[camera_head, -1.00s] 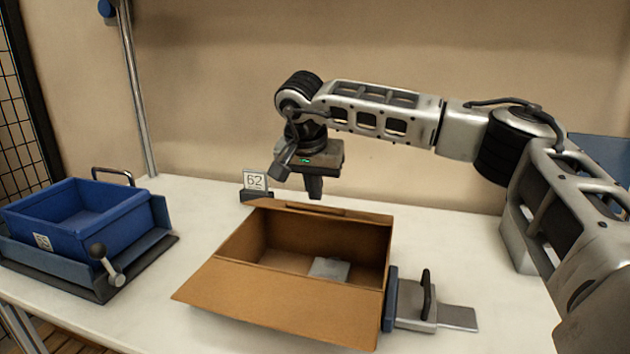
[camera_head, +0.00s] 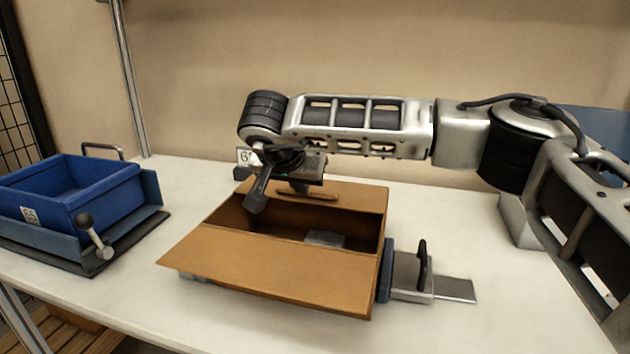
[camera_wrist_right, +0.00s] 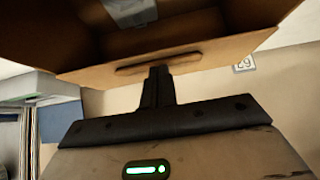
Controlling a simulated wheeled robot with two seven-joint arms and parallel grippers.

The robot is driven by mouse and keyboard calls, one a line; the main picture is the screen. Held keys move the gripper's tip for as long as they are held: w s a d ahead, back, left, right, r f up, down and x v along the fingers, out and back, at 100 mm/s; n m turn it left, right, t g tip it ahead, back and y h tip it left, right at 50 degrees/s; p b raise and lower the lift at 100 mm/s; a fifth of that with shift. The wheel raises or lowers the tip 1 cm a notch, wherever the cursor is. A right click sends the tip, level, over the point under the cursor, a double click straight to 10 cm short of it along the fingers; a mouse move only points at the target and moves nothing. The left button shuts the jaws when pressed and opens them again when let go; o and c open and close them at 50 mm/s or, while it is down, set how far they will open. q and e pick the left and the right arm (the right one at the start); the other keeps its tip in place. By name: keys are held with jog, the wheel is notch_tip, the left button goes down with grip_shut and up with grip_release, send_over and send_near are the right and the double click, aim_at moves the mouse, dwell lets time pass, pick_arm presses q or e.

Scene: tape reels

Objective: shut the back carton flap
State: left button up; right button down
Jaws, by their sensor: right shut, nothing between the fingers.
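The open brown carton (camera_head: 375,255) stands mid-table in the head view. Its back flap (camera_head: 345,197), with a long slot, slopes over the rear of the opening, partly raised. Its front flap (camera_head: 270,265) is folded outward toward me. My right gripper (camera_head: 300,187) is shut and empty at the flap's slot, its body hiding part of the flap's left side. In the right wrist view, the shut fingers (camera_wrist_right: 158,73) point at the back flap (camera_wrist_right: 205,53) just by its slot and seem to touch it; exact contact is unclear. My left gripper is not in view.
A flat grey item (camera_head: 325,239) lies inside the carton. A blue bin (camera_head: 95,200) stands in a holder with a knobbed lever at left. A grey clamp with a black handle (camera_head: 423,265) adjoins the carton's right side. A number sign (camera_head: 243,156) stands behind, partly hidden.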

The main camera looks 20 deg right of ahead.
jog(key=shift+d, duration=0.15)
jog(key=shift+r+p, duration=0.6)
jog(key=shift+r, duration=0.2)
jog(key=shift+r, duration=0.1)
